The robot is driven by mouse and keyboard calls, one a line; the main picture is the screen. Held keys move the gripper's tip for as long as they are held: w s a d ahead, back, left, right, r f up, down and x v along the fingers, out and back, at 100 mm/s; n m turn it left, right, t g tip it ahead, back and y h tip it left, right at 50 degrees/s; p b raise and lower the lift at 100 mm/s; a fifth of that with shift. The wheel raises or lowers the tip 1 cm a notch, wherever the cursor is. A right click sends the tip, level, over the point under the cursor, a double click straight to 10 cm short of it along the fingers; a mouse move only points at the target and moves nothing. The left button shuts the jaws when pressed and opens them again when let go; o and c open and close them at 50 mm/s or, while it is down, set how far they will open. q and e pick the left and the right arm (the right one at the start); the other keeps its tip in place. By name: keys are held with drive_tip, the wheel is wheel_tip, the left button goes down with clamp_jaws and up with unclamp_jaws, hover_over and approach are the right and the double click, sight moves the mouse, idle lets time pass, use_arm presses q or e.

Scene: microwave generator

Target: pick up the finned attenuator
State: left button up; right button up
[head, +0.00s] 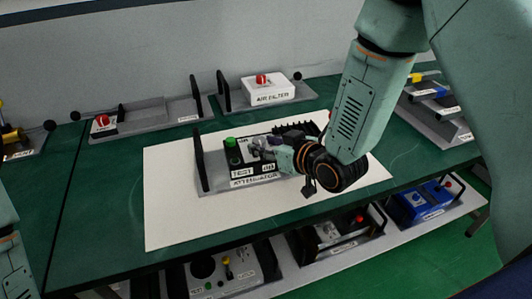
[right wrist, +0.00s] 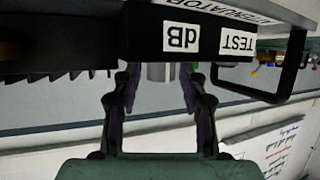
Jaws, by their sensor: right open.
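The finned attenuator (head: 296,130) shows as a black ribbed block on a grey tray on the white mat, partly hidden behind my right arm. In the right wrist view its fins (right wrist: 60,73) show at the left, beside a black block (right wrist: 150,38) labelled TEST and dB, upside down. My right gripper (head: 265,150) is open at the tray, close to a metal part and the labels. In the right wrist view its fingers (right wrist: 157,85) stand apart, on either side of a grey metal cylinder (right wrist: 158,72). I cannot tell whether they touch it. My left gripper is out of view.
A black handle (head: 199,163) and a green knob (head: 231,142) stand at the tray's left. More devices sit on a lower shelf in front. The white mat (head: 172,215) is bare at front left.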

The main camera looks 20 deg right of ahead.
drive_tip(key=shift+w+a+f, duration=0.1)
drive_tip(key=shift+w+a, duration=0.05)
drive_tip(key=shift+c, duration=1.4)
drive_tip(key=c, duration=0.6)
clamp_jaws()
drive_tip(key=shift+r, duration=0.2)
wheel_tip(320, 180, up, 10)
drive_tip(key=p, duration=0.1)
